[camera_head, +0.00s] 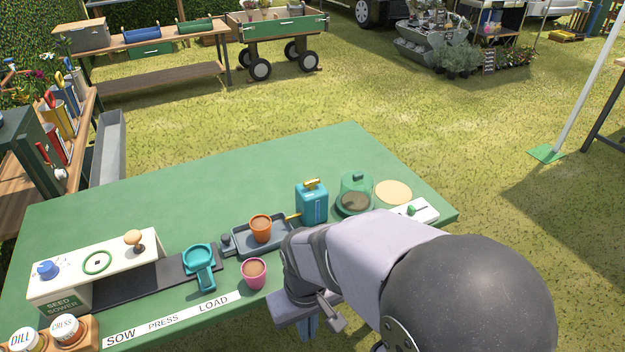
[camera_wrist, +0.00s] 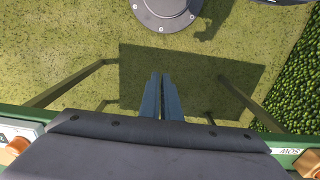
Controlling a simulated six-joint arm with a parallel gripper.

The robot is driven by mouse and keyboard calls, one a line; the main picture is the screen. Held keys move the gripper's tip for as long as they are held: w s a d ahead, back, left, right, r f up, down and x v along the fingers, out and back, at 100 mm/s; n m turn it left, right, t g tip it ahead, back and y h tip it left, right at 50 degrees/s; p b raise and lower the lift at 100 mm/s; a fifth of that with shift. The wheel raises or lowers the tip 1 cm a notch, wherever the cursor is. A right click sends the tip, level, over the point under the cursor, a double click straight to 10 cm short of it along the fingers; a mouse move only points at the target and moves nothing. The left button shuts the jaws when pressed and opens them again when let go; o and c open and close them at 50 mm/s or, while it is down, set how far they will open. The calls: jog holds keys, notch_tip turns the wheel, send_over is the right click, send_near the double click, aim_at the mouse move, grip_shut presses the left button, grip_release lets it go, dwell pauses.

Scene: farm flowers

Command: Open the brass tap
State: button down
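The teal water can (camera_head: 312,203) stands on the far right part of the green table. A brass-coloured spout (camera_head: 293,216) sticks out from its left side toward the grey tray (camera_head: 275,241), and a brass-coloured piece (camera_head: 313,184) sits on top. Which piece is the tap handle is too small to tell. My gripper (camera_head: 308,326) points down near the table's front edge, well in front of the can and apart from it. In the wrist view its two fingers (camera_wrist: 160,76) lie close together with a narrow gap and nothing between them. The can is not in the wrist view.
An orange pot (camera_head: 261,228) stands in the tray. A pink pot (camera_head: 254,273) and a teal scoop-like tool (camera_head: 201,266) stand nearer. A clear green dome (camera_head: 356,193) is right of the can. A seed sower (camera_head: 97,268) is at left. The table's back middle is clear.

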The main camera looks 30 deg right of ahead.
jog(key=w+d+r+m+p, duration=0.1)
jog(key=d+r+m+p, duration=0.1)
jog(key=d+r+p, duration=0.35)
jog(key=w+d+r+m+p, duration=0.2)
jog(key=r+p, duration=0.5)
jog(key=p, duration=0.1)
jog(key=w+d+r+n+t+p, duration=0.1)
jog(key=w+d+r+n+t, duration=0.1)
jog(key=w, duration=0.5)
jog(key=w+d+r+n+t+p, duration=0.1)
jog(key=w+d+r+n+t, duration=0.1)
jog(key=w+d+r, duration=0.2)
jog(key=shift+w+d+r, duration=0.15)
jog(key=shift+w+r, duration=1.65)
jog(key=shift+w, duration=0.45)
jog(key=shift+f, duration=0.15)
